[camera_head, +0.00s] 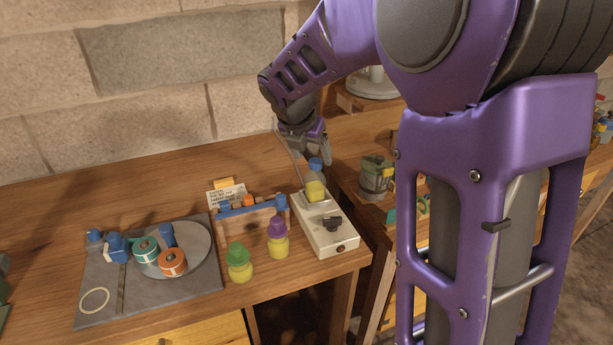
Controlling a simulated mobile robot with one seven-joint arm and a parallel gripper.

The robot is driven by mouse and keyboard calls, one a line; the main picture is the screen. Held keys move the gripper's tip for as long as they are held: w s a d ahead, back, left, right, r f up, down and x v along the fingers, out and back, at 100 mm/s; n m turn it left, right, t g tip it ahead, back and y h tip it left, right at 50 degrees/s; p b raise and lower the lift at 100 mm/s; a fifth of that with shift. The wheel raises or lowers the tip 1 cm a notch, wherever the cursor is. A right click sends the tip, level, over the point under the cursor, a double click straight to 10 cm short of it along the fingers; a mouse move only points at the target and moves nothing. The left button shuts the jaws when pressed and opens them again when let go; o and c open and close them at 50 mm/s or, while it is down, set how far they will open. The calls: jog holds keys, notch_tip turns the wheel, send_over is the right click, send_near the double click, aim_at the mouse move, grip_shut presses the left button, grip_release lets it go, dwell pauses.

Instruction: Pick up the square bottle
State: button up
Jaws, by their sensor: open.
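A bottle with a blue cap (315,163) and yellow liquid (315,191) stands on the back part of a white device; it looks square, though its shape is small in view. My gripper (318,155) points down just behind and above this cap. Its jaws are open, with nothing seen between them. I cannot tell whether a finger touches the cap. Two other bottles with yellow liquid stand at the table's front: one with a green cap (238,255) and one with a purple cap (278,228).
A grey mat (100,280) holds tape rolls (172,262). The table's back left is clear.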

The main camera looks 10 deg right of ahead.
aim_at(318, 168)
jog(key=shift+b+x, duration=0.6)
jog(key=shift+x, duration=3)
jog(key=shift+s, duration=0.15)
grip_shut()
